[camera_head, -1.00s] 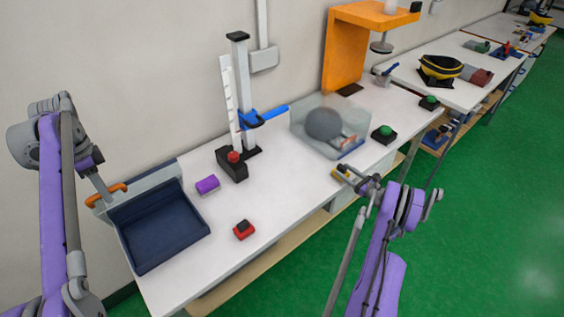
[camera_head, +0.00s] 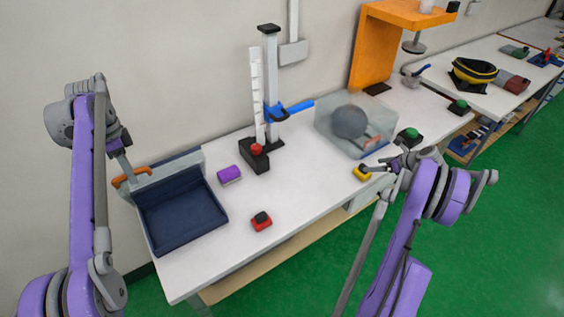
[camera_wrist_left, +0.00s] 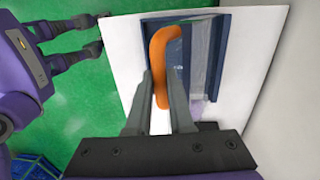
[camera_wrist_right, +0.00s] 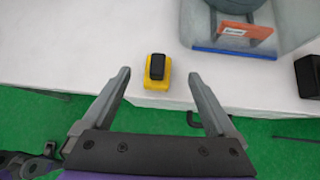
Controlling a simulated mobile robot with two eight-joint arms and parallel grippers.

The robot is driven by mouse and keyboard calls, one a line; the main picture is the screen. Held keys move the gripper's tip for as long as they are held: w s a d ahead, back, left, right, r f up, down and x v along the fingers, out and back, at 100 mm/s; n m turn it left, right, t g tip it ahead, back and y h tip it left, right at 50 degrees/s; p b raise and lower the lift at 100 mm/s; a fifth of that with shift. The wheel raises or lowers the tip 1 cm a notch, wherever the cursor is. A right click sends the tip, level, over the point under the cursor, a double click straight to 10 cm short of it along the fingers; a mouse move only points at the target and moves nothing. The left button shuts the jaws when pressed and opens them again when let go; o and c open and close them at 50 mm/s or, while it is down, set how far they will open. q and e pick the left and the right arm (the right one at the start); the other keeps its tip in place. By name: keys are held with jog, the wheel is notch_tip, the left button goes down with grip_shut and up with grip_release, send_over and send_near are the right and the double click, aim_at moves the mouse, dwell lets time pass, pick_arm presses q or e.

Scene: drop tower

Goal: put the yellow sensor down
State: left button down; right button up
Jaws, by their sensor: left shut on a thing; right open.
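The yellow sensor (camera_head: 362,173), a small yellow block with a black top, rests on the white table (camera_head: 300,192) near its front edge. In the right wrist view the sensor (camera_wrist_right: 158,84) sits on the table just beyond the fingertips, centred between them and touching neither. My right gripper (camera_head: 380,167) is open and empty, at the table's front edge close to the sensor. My left gripper (camera_head: 127,171) is shut on an orange bent bar (camera_wrist_left: 163,55) above the dark blue tray (camera_head: 180,212).
A red sensor (camera_head: 261,221) and a purple cylinder (camera_head: 229,175) lie on the table. A stand (camera_head: 271,85) with a blue arm rises behind. A clear bin (camera_head: 325,130) holding a grey ball (camera_head: 349,121) and a green button (camera_head: 409,135) are close to my right gripper.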

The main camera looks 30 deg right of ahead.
notch_tip(320, 180, up, 4)
jog(key=s+g, duration=0.2)
jog(key=g, duration=0.1)
jog(key=shift+h, duration=0.4)
jog(key=x, duration=0.6)
jog(key=shift+w+a+f, duration=0.15)
jog(key=shift+w+a, duration=0.1)
jog(key=shift+a, duration=0.05)
jog(key=x, duration=0.5)
jog(key=shift+w, duration=0.1)
grip_shut()
